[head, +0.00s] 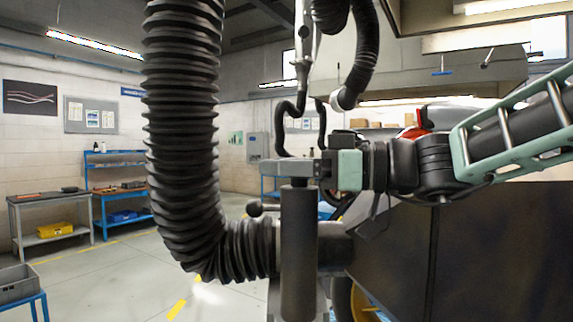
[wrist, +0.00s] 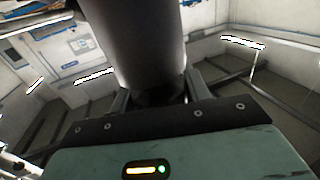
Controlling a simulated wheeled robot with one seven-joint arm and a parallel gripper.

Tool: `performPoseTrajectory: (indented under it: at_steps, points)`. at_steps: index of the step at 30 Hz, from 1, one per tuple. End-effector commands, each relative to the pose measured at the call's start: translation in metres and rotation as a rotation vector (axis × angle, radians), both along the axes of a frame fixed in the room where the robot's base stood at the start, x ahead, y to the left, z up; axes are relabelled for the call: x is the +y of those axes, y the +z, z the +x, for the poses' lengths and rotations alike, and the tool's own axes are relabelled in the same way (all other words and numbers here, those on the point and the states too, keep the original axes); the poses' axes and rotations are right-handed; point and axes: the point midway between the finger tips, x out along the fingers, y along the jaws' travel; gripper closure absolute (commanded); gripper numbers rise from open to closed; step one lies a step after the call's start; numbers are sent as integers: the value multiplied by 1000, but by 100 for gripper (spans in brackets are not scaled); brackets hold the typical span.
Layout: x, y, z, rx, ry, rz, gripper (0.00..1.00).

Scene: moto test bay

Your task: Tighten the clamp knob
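A small dark ball-ended knob (head: 254,208) sticks out to the left at the end of the thick black hose (head: 185,110), in the head view. It looks like the clamp knob; its stem runs behind a dark upright cylinder (head: 298,255). My gripper (head: 290,168) points left, above and right of the knob and apart from it in the picture. The cylinder hangs below the fingers by a narrow neck. In the wrist view the cylinder (wrist: 140,45) rises between the two fingers (wrist: 155,98), which look closed on its narrow end. The clamp band is mostly hidden; the knob does not show in the wrist view.
The hose bends right to a metal pipe (head: 334,245) beside a large dark panel (head: 500,250). A second hose (head: 364,50) hangs above. A workbench (head: 45,200), a blue shelf (head: 120,190) and a grey bin (head: 17,284) stand left. The floor between is clear.

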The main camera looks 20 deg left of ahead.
Motion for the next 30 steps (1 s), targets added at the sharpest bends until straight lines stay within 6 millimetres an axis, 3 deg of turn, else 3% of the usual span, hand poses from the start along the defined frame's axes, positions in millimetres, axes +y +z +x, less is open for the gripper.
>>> performPoseTrajectory:
  at_steps: [14,30]
  points:
    - [1,-6,0,-3,-20,-4,76]
    - [1,-9,2,-3,-192,-7,76]
